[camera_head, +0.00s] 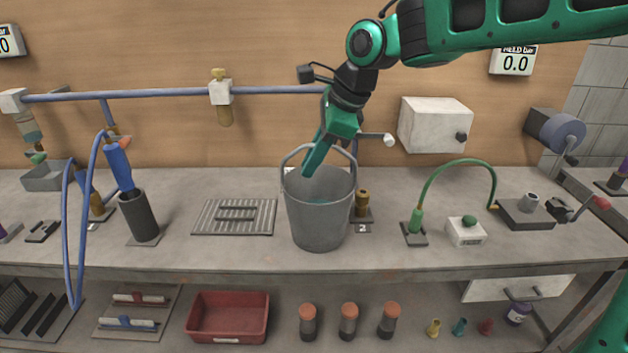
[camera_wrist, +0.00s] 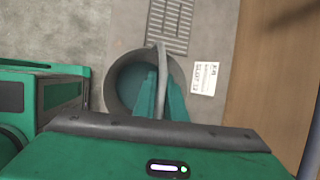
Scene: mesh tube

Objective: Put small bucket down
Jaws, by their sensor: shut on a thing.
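The small grey metal bucket (camera_head: 318,215) is upright at the middle of the workbench, right of a slotted grate. I cannot tell whether its base touches the bench top. My gripper (camera_head: 308,168) reaches down from above into the bucket's mouth, shut on its raised wire handle. In the wrist view my gripper (camera_wrist: 160,82) has its teal fingers on either side of the handle, over the bucket (camera_wrist: 113,88). The bucket holds something teal, possibly liquid.
The slotted grate (camera_head: 235,217) lies left of the bucket. A brass fitting (camera_head: 362,204) stands close on its right, partly hidden. A green hose (camera_head: 455,165) and white box (camera_head: 466,231) are farther right. A dark cylinder (camera_head: 138,216) stands left. A lower shelf holds a red tray (camera_head: 228,330).

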